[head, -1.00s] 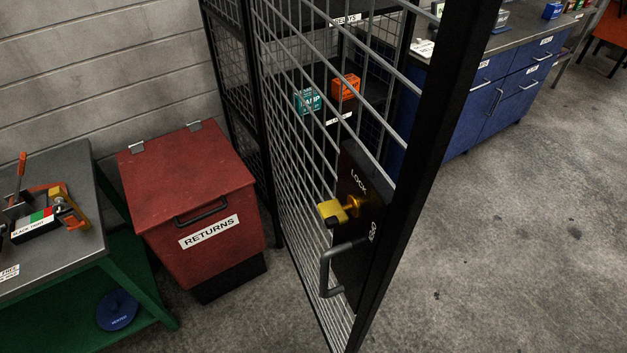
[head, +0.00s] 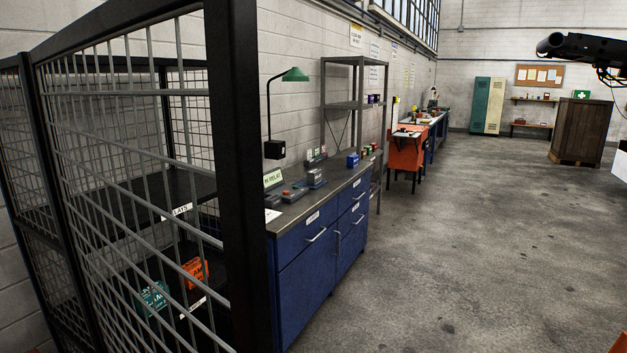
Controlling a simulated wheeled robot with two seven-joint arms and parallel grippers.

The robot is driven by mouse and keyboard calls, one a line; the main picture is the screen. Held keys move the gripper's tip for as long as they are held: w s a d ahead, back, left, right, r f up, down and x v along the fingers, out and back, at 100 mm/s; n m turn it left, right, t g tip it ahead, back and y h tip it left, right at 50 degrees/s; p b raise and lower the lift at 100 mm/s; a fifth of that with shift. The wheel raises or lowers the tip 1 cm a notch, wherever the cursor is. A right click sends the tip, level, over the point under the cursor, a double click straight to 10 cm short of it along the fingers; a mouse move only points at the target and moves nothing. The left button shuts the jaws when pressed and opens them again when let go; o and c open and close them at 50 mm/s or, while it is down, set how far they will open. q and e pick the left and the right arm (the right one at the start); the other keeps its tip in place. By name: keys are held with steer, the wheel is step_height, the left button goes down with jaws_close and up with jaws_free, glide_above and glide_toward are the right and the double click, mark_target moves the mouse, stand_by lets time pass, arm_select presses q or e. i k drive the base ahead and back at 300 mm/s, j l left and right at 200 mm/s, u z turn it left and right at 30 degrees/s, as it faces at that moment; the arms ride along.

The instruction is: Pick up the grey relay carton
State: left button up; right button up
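I cannot make out a grey relay carton for certain. A mesh cage (head: 232,150) fills the left of the head view. Its upper black shelf (head: 130,200) has a label (head: 178,211) that seems to end in "LAYS", and the part I see through the mesh looks bare. On the lower shelf sit a teal carton (head: 152,299) and an orange carton (head: 195,271). Small greyish items (head: 316,178) stand on the blue cabinet's top, too small to identify.
A blue drawer cabinet (head: 310,262) stands just right of the cage, with a green lamp (head: 294,75) and a blue box (head: 352,160) on top. An orange cart (head: 405,152) stands farther back. The concrete floor (head: 470,240) to the right is widely clear.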

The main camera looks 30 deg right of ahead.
mark_target(314, 176)
steer(key=z, duration=0.45)
steer(key=l+z, duration=0.25)
steer(key=l, duration=0.15)
steer(key=i+l+z, duration=0.3)
steer(key=l+z, duration=0.25)
steer(key=l, duration=0.25)
steer(key=i+l+z, duration=0.3)
steer(key=i+l+u, duration=0.2)
steer(key=i, duration=0.3)
steer(key=i+l+u, duration=0.2)
steer(key=i, duration=0.25)
steer(key=i+l+u, duration=0.2)
steer(key=i, duration=0.25)
steer(key=l, duration=0.1)
